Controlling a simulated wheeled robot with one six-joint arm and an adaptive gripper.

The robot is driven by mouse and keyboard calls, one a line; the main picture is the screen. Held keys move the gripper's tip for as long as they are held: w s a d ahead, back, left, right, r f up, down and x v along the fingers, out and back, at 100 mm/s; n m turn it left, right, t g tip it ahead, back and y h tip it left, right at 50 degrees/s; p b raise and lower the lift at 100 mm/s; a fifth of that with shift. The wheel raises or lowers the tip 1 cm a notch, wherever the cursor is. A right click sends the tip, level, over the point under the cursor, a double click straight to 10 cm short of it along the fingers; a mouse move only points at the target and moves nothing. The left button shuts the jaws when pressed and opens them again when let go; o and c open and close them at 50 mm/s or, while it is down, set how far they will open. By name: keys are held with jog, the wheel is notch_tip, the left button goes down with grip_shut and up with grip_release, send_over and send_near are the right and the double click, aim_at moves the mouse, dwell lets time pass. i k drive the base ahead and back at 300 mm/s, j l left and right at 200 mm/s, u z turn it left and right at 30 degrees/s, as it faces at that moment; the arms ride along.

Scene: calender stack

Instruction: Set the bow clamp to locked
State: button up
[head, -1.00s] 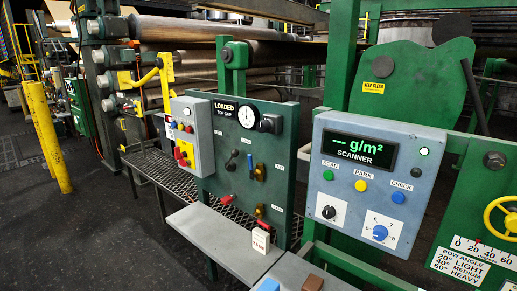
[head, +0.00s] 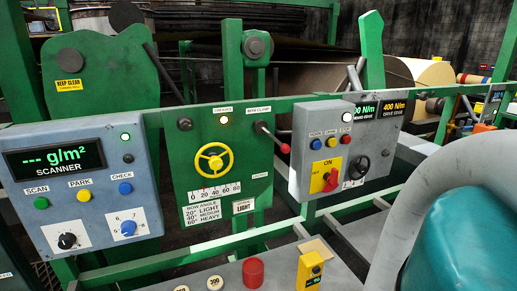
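A green bow panel (head: 180,150) stands in the middle of the head view. It carries a yellow handwheel (head: 213,160) above a bow-angle scale (head: 216,190) marked 0 to 80, with a small red pointer near 20. At the panel's upper right is a clamp lever (head: 272,136) with a red knob (head: 285,148); it slants down to the right from its pivot. My arm fills the lower right, but my gripper is not in view.
A scanner box (head: 80,185) with buttons and knobs is left of the panel. A grey box (head: 335,150) with a red switch on a yellow plate (head: 325,175) is close to the right of the lever. A shelf below holds a red cylinder (head: 253,272) and a yellow device (head: 310,270).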

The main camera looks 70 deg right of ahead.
aim_at(285, 148)
jog(key=z, duration=1.45)
jog(key=k+z, duration=0.15)
jog(key=k, duration=0.7)
jog(key=i+j, duration=0.15)
jog(key=i, duration=0.3)
